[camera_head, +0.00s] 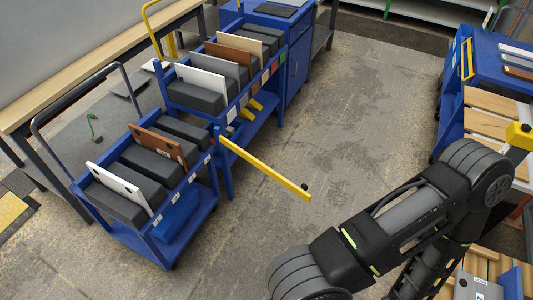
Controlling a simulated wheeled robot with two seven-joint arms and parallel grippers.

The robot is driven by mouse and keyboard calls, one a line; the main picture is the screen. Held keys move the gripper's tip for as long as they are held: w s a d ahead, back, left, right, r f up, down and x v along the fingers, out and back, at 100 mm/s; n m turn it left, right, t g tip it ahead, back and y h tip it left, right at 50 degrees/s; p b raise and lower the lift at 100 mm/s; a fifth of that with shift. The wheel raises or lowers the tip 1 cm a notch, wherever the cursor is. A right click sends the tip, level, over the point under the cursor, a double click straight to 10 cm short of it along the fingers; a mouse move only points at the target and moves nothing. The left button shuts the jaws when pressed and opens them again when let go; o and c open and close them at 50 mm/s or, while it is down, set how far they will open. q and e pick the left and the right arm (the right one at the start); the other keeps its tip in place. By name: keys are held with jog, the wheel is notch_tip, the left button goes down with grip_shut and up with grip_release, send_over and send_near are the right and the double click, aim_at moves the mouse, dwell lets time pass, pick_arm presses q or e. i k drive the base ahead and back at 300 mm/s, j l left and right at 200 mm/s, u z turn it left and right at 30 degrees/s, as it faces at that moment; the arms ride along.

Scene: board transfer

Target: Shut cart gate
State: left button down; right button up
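The cart gate is a yellow bar (264,168). It is joined at its left end to a blue post (226,168) of the cart and sticks out over the floor to the lower right, with a dark knob at its free end. The near blue cart (150,238) holds dark grey blocks with a white board (118,186) and a brown board (158,146) upright between them. My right arm crosses the lower right, apart from the bar in the picture. Neither gripper is in view.
A second blue cart section (208,116) with upright boards stands behind. A wooden-topped bench (60,78) runs along the left. Another blue cart (497,62) and wooden slats (490,103) are at the right. The concrete floor between is clear.

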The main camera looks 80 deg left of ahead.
aim_at(302, 193)
jog(key=u, duration=0.8)
jog(key=i+u, duration=0.1)
jog(key=u, duration=0.35)
jog(key=i+u, duration=0.1)
jog(key=u, duration=0.85)
jog(key=i+u, duration=0.15)
jog(key=u, duration=0.35)
jog(key=i+l+u, duration=0.1)
jog(key=u, duration=0.35)
jog(key=l+u, duration=0.1)
jog(key=u, duration=0.4)
jog(key=i+l+u, duration=0.15)
jog(key=l+u, duration=0.6)
jog(key=l, duration=0.2)
jog(key=l+u, duration=0.4)
jog(key=l, duration=0.7)
jog(key=k+l, duration=0.1)
jog(key=l, duration=0.6)
